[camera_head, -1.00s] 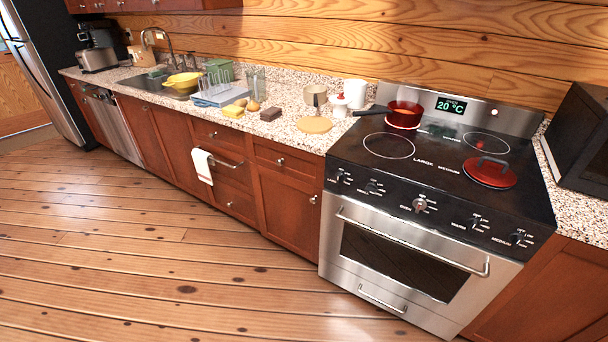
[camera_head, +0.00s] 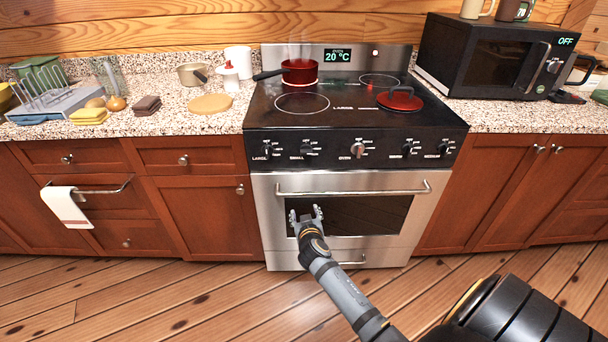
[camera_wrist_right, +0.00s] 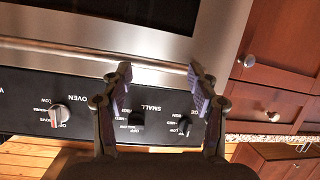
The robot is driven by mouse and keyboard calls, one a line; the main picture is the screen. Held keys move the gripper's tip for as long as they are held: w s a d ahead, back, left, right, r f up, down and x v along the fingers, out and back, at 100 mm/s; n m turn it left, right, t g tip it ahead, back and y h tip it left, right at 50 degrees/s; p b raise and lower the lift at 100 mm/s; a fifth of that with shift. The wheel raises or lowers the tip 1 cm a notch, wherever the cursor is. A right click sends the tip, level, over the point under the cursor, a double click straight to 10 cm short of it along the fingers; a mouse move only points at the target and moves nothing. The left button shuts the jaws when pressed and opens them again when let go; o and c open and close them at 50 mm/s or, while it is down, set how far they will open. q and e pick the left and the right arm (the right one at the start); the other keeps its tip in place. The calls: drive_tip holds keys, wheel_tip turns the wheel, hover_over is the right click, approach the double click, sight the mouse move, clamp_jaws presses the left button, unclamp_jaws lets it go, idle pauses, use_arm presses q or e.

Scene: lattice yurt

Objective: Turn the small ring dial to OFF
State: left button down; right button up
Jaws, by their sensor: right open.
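In the right wrist view the same dark knob (camera_wrist_right: 137,118) shows between my fingers, with the picture turned upside down. My right gripper (camera_head: 306,213) is open and empty in front of the oven door, below the dial. It looks apart from the dial. Its fingers also show in the right wrist view (camera_wrist_right: 158,82). The dial's exact pointer setting is too small to tell. My left gripper is not in view.
A red saucepan (camera_head: 299,72) sits on the rear left burner, whose rim glows red. A red lid (camera_head: 399,98) lies at the right of the cooktop. The oven handle (camera_head: 352,190) sticks out below the knobs. The LARGE knob (camera_head: 268,151) and OVEN knob (camera_head: 357,149) flank the dial.

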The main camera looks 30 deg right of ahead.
sight(306, 153)
wheel_tip(306, 153, up, 15)
drive_tip(key=d+m+t+h+b, duration=0.1)
drive_tip(key=m+t+h+b, duration=0.1)
drive_tip(key=m+t+h, duration=0.1)
drive_tip(key=x, duration=1.1)
drive_tip(key=shift+p, duration=0.4)
drive_tip(key=c, duration=1.2)
